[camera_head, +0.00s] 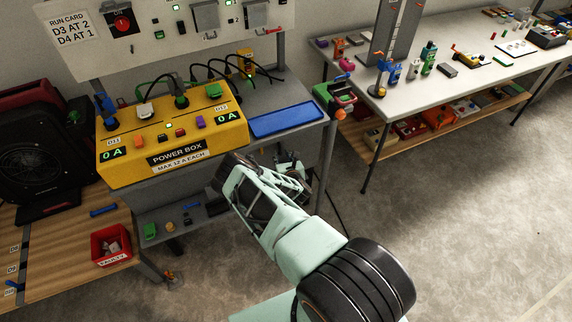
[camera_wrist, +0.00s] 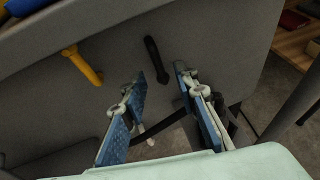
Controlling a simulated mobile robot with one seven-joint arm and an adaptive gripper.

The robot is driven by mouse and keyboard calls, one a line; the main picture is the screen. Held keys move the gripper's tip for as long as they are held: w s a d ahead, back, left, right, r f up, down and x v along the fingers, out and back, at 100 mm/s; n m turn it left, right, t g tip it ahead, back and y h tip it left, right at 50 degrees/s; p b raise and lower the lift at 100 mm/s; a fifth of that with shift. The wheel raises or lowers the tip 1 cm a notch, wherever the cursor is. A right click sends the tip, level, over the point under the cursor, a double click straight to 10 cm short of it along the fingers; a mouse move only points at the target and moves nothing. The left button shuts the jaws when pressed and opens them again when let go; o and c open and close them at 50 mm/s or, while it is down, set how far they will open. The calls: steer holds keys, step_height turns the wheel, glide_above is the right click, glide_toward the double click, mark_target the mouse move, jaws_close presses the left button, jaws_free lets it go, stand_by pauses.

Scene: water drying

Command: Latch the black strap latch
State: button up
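The black strap latch (camera_wrist: 156,59) shows in the wrist view as a narrow dark bar on a grey panel (camera_wrist: 110,35). It lies just beyond my fingertips and roughly between them. My gripper (camera_wrist: 160,85) is open, its blue-padded fingers apart with nothing held between them. I cannot tell whether the fingertips touch the panel. In the head view my gripper (camera_head: 290,168) is in front of the bench, below the blue tray; the latch is hidden there.
A yellow handle (camera_wrist: 82,65) sits on the same panel, left of the black strap. The yellow power box (camera_head: 170,150) and blue tray (camera_head: 287,119) are on the bench above. A red bin (camera_head: 110,231) stands at the lower left. Open floor lies to the right.

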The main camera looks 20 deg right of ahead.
steer(key=v, duration=0.9)
steer(key=shift+s, duration=0.35)
steer(key=shift+a+r, duration=0.1)
steer(key=shift+r, duration=0.05)
